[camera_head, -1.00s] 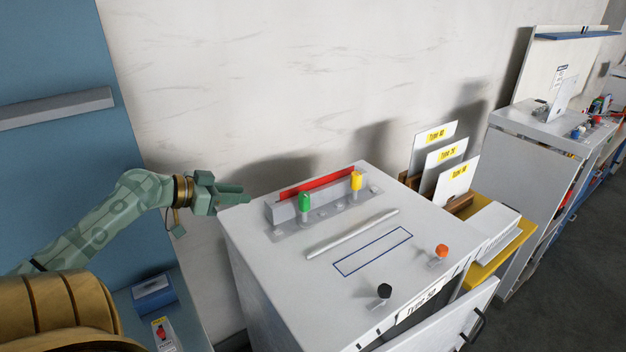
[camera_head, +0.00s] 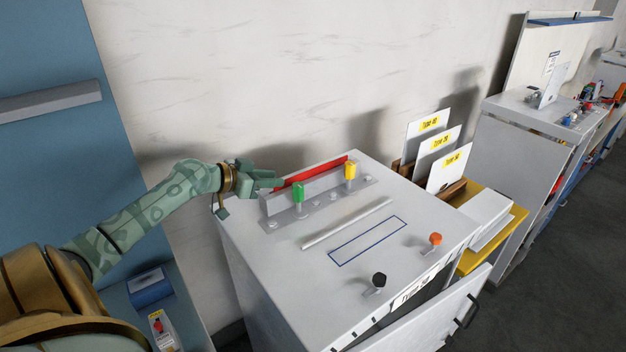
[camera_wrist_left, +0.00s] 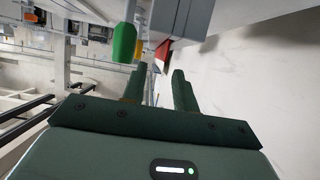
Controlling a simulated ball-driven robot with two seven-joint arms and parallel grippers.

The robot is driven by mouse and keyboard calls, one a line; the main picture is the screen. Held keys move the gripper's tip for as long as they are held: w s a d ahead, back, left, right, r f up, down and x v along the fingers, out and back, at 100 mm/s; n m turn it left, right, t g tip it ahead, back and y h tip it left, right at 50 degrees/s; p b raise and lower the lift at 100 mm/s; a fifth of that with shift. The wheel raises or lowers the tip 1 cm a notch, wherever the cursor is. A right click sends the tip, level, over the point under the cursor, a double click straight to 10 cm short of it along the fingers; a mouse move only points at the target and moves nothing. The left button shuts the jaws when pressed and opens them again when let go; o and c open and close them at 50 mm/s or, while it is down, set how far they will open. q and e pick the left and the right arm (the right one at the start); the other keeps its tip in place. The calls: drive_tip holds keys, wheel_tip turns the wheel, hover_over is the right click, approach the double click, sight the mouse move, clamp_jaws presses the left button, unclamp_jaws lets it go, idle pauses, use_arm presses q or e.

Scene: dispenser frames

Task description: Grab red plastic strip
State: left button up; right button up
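The red plastic strip (camera_head: 318,172) stands behind the grey block at the back of the white cabinet top (camera_head: 262,245). Its end also shows in the left wrist view (camera_wrist_left: 163,52), just past my fingertips. My left gripper (camera_head: 279,179) is at the left end of the strip, above the cabinet's back left corner. In the left wrist view its two green fingers (camera_wrist_left: 158,84) are apart with nothing between them. The strip's end lies ahead between the line of the fingers; I see no contact. My right gripper is not in view.
A green-capped lever (camera_head: 298,192) and a yellow-capped lever (camera_head: 350,171) stand in front of the block. A white rod (camera_head: 347,223), a black knob (camera_head: 379,280) and an orange knob (camera_head: 435,239) are nearer. Type cards (camera_head: 437,153) stand to the right. The wall is close behind.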

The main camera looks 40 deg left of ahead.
sight(305, 175)
use_arm(q)
drive_tip(key=x, duration=0.2)
drive_tip(key=p+x, duration=0.1)
drive_tip(key=x, duration=0.2)
drive_tip(key=shift+a+f, duration=0.1)
drive_tip(key=shift+f, duration=0.15)
clamp_jaws()
drive_tip(key=shift+s+r, duration=0.1)
